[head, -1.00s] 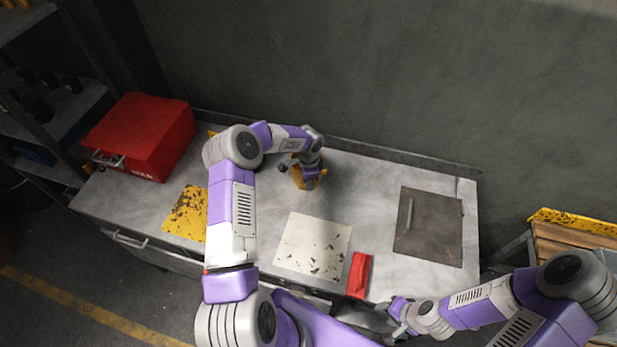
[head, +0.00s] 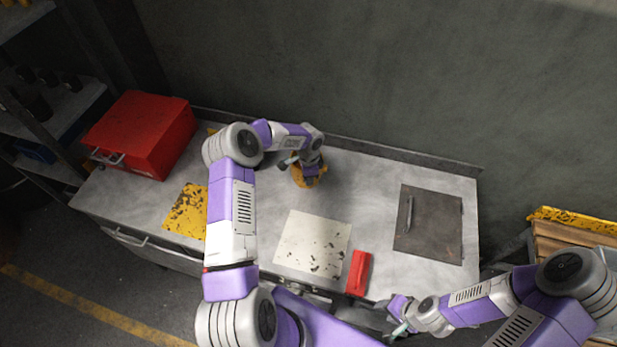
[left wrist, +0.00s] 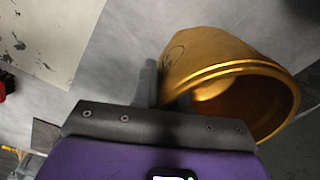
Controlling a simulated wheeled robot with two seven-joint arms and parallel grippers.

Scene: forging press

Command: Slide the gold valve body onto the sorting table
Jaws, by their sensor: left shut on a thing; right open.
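The gold valve body (head: 311,178) stands on the grey sorting table (head: 370,190), near the back edge and left of the middle. In the left wrist view it is a hollow gold body (left wrist: 225,72) with a round rimmed opening. My left gripper (head: 303,172) is shut on the valve body, reaching it from above and behind. One finger shows against its wall in the left wrist view; the other is hidden. My right gripper (head: 394,317) is open and low, by the table's front edge, away from the valve body.
A red toolbox (head: 143,135) stands at the table's left end. A yellow worn plate (head: 187,211), a white worn plate (head: 312,245), a red block (head: 359,273) and a dark plate (head: 429,225) with a handle lie on the table. Bare table lies right of the valve body.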

